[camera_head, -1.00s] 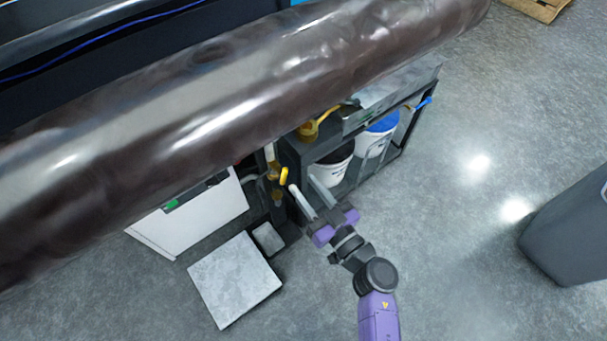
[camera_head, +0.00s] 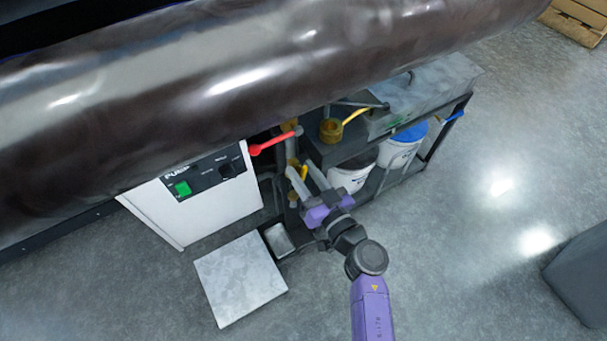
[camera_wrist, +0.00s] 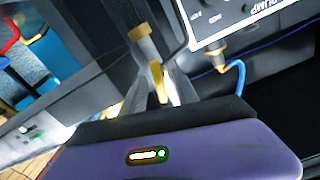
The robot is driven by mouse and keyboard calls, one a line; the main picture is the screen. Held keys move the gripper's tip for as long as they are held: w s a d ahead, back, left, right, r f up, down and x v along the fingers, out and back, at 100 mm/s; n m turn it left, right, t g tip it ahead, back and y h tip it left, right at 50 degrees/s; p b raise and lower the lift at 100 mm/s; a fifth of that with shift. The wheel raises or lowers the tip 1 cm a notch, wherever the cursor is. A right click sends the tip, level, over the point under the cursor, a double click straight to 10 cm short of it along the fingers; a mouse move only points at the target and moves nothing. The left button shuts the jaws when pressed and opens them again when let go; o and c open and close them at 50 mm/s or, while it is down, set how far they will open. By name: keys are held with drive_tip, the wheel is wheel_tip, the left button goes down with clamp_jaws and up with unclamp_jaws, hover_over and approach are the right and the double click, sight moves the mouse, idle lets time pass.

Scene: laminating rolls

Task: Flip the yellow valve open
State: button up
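The yellow valve handle (camera_head: 304,173) is a small lever on a vertical brass pipe, low beside the white pump box. My gripper (camera_head: 299,169) is open at it, its two pale fingers apart. In the wrist view, the yellow handle (camera_wrist: 157,78) shows upright between the fingers of my gripper (camera_wrist: 162,88). I cannot tell whether either finger touches it. The lower valve body is partly hidden by my gripper.
A red lever (camera_head: 275,141) sits just above and left. The white pump box (camera_head: 205,205) stands left, a dark shelf with white buckets (camera_head: 349,177) right. A large dark roll (camera_head: 240,85) hangs overhead. A grey slab (camera_head: 240,279) lies on the floor.

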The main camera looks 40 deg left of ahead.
clamp_jaws()
drive_tip(key=shift+r+n+p, duration=0.15)
drive_tip(key=shift+n+p, duration=0.45)
drive_tip(key=shift+p, duration=0.05)
drive_tip(key=shift+n+p, duration=0.35)
drive_tip(key=shift+n, duration=0.55)
unclamp_jaws()
